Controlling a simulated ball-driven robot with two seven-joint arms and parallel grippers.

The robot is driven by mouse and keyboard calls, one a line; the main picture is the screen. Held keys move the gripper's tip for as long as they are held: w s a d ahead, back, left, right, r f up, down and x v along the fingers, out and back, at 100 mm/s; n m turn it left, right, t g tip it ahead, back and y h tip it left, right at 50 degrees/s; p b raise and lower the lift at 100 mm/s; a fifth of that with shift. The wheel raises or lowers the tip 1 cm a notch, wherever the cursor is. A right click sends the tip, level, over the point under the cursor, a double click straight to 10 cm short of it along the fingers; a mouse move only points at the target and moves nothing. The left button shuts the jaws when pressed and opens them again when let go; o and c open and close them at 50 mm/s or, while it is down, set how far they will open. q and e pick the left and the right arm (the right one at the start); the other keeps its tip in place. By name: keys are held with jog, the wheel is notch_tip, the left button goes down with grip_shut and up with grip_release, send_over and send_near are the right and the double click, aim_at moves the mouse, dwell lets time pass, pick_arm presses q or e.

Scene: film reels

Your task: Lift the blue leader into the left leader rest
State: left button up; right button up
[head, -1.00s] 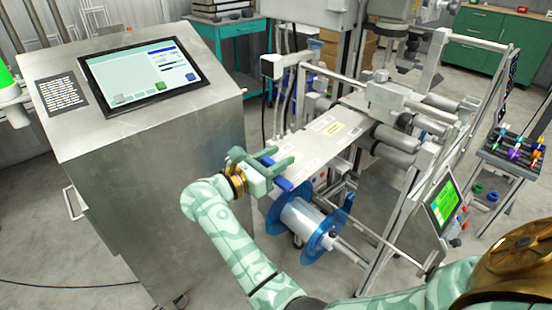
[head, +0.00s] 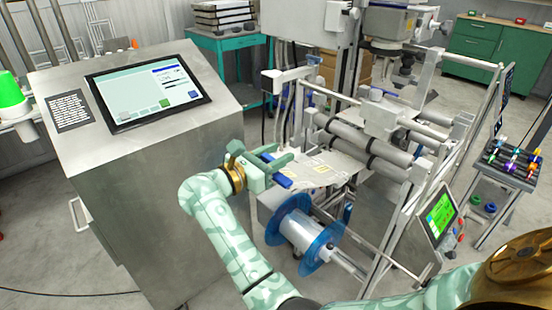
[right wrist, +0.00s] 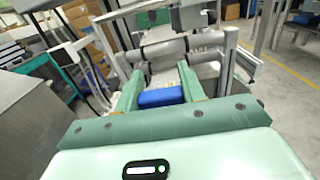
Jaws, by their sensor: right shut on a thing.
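The blue leader (head: 282,181) shows as a small blue block at the near edge of a pale labelled sheet (head: 322,172) in front of the rollers. My right gripper (head: 279,168) is shut on the blue leader. In the right wrist view the blue block (right wrist: 160,97) sits between the two green fingers. The fingers hide part of it. A reel with blue see-through flanges (head: 318,240) and a white core is mounted below and apart from the gripper. I cannot make out the left leader rest for certain. My left gripper is out of view.
A steel console (head: 150,175) with a screen stands close left of my right arm. The machine's grey rollers (head: 372,150) and frame rise behind the gripper. A small green screen (head: 439,213) is at the right. A rack (head: 512,168) with coloured pieces stands farther right.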

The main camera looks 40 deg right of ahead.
pick_arm(q)
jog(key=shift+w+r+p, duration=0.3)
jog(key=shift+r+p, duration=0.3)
jog(key=shift+p, duration=0.05)
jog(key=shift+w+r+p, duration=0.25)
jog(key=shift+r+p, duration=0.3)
jog(key=shift+p, duration=0.05)
pick_arm(e)
jog(key=r, duration=0.5)
jog(key=shift+d+r, duration=0.2)
jog(key=shift+r, duration=0.05)
pick_arm(q)
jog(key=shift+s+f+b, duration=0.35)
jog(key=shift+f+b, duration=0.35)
jog(key=shift+b, duration=0.1)
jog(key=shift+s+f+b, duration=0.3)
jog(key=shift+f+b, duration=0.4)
jog(key=shift+b, duration=0.1)
pick_arm(e)
jog(key=d+f, duration=0.4)
jog(key=d, duration=0.7)
jog(key=shift+w+d, duration=0.2)
jog(key=shift+w, duration=0.2)
